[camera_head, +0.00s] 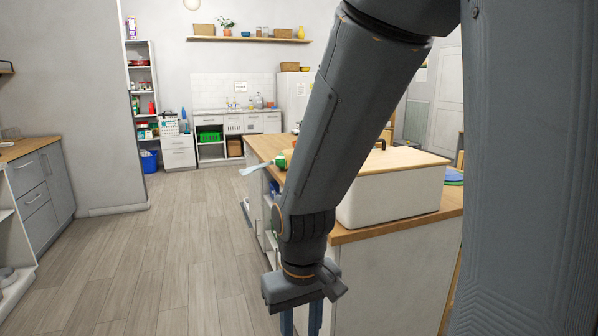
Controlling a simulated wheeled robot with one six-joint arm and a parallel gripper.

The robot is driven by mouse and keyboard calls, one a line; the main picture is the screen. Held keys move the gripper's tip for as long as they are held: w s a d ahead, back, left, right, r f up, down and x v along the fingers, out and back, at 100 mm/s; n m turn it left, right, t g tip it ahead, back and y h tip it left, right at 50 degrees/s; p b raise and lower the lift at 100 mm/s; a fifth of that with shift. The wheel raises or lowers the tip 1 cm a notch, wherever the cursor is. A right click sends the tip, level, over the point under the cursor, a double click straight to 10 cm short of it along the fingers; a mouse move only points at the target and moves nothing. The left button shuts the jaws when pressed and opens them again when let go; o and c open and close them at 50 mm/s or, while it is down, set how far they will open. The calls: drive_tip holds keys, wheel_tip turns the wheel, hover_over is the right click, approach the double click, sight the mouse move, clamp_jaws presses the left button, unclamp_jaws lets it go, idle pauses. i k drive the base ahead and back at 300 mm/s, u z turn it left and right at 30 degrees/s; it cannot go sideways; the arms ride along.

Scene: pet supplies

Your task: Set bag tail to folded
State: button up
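My gripper (301,320) points down in the lower middle of the view. Its two blue fingers stand apart with an empty gap between them; their tips are cut off by the bottom edge. A pale, light-blue flat piece (256,168) sticks out past the left edge of the island counter beside a small green item (281,162). It may be the bag tail, but it is too small to tell. The gripper is well in front of and below it, not touching it. My arm hides part of the counter top.
The wood-topped island counter (341,236) stands close on the right, bearing a large white box (387,203) with a wooden top. Open wooden floor (165,255) lies between. Shelves (141,95) and a kitchen unit (237,124) stand at the back.

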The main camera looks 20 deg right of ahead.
sight(244, 172)
drive_tip(key=z, duration=0.15)
drive_tip(key=i, duration=1)
drive_tip(key=u, duration=0.1)
drive_tip(key=k, duration=0.4)
drive_tip(key=u, duration=1.5)
drive_tip(key=i, duration=0.75)
drive_tip(key=z, duration=0.65)
drive_tip(key=i, duration=0.6)
drive_tip(key=z, duration=0.5)
